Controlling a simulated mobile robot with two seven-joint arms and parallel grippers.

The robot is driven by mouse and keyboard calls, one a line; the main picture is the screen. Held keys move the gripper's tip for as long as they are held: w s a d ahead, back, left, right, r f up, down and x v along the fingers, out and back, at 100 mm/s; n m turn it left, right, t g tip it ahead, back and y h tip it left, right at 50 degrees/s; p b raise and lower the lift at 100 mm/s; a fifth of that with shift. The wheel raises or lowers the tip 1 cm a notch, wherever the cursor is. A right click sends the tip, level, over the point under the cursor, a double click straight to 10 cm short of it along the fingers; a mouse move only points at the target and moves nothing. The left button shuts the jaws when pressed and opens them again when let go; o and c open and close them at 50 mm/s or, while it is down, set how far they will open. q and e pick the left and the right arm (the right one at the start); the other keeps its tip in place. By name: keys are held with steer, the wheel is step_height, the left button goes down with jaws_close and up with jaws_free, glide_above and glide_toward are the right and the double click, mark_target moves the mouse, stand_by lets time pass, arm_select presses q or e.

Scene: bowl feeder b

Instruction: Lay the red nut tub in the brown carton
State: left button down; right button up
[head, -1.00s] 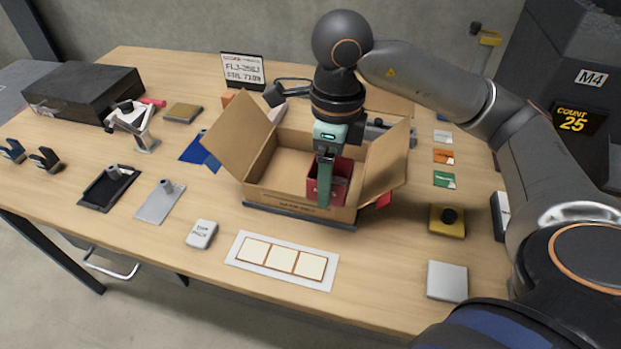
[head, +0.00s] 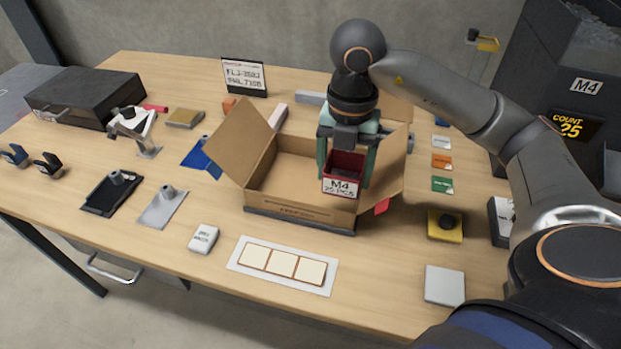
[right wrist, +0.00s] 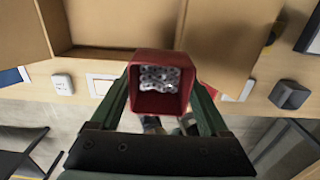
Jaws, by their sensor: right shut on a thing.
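The red nut tub (head: 342,184) is upright, its white "M4 25 PCS" label facing the head camera. My right gripper (head: 346,166) is shut on it, one green finger at each side. The right wrist view looks into the tub (right wrist: 160,104), which holds several silvery nuts. The brown carton (head: 282,212) stands open on the table with its flaps spread. The tub is held over the carton's front right part and overlaps its front rim in the head view. The gap beneath the tub is hard to judge. My left gripper is not seen.
A white strip with several cream squares (head: 283,262) lies in front of the carton. A yellow box with a black knob (head: 446,224) and small colour cards (head: 442,162) lie to the right. A white labelled block (head: 204,238) lies front left.

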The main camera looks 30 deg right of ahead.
steer(key=w+f, duration=0.3)
steer(key=w, duration=0.3)
glide_above(311, 187)
steer(key=f, duration=0.5)
steer(key=shift+s+a, duration=0.1)
steer(key=shift+s, duration=0.15)
steer(key=shift+w+f, duration=0.3)
steer(key=shift+f, duration=1.6)
steer(key=shift+f, duration=0.15)
steer(key=o, duration=1.2)
step_height(311, 187, up, 12)
steer(key=shift+r, duration=0.15)
